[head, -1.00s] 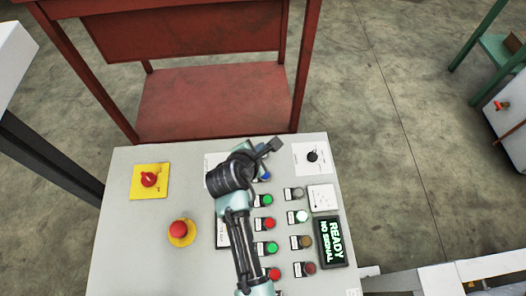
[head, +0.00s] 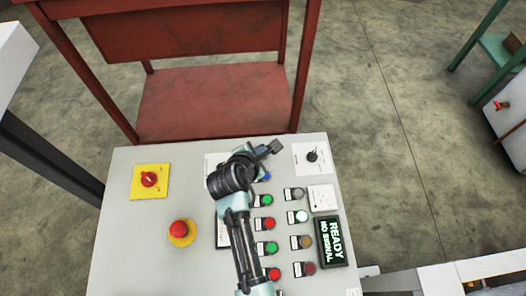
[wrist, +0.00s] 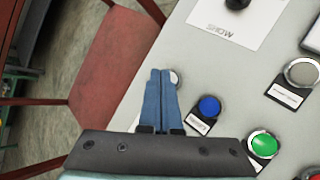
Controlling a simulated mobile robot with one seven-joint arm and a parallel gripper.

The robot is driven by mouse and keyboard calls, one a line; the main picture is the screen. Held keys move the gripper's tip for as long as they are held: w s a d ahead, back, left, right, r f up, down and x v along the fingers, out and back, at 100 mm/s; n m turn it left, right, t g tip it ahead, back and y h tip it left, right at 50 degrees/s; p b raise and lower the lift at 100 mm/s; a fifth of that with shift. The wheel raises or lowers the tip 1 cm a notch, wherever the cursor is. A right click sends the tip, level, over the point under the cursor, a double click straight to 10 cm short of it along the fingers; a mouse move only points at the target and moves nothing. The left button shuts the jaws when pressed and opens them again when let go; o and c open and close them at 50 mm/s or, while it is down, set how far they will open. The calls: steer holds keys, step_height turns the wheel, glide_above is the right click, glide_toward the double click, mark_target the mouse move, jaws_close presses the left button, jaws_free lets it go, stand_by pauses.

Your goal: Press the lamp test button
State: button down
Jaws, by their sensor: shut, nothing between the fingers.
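The grey control panel (head: 150,235) carries rows of round buttons with small labels too small to read, so I cannot tell which is the lamp test button. My gripper (head: 275,146) is over the panel's far part, its fingers closed together and empty. In the wrist view the fingertips (wrist: 160,73) partly cover a pale round button (wrist: 175,78); I cannot tell whether they touch it. A blue button (wrist: 208,106) sits just right of the fingers and shows partly behind my arm in the head view (head: 265,176). A green button (wrist: 264,144) is farther right.
A red emergency button (head: 180,230) and a red rotary switch on a yellow plate (head: 149,179) sit left of my arm. A black knob (head: 312,156) and a display reading "READY NO SIGNAL" (head: 331,242) are right. A red metal table (head: 210,100) stands beyond the panel.

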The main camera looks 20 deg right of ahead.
steer(key=shift+f, duration=0.45)
stand_by(0.6)
steer(key=shift+r, duration=0.1)
steer(key=shift+r+p, duration=0.75)
steer(key=shift+p, duration=0.3)
step_height(320, 180, up, 5)
steer(key=p, duration=0.5)
steer(key=shift+p, duration=0.4)
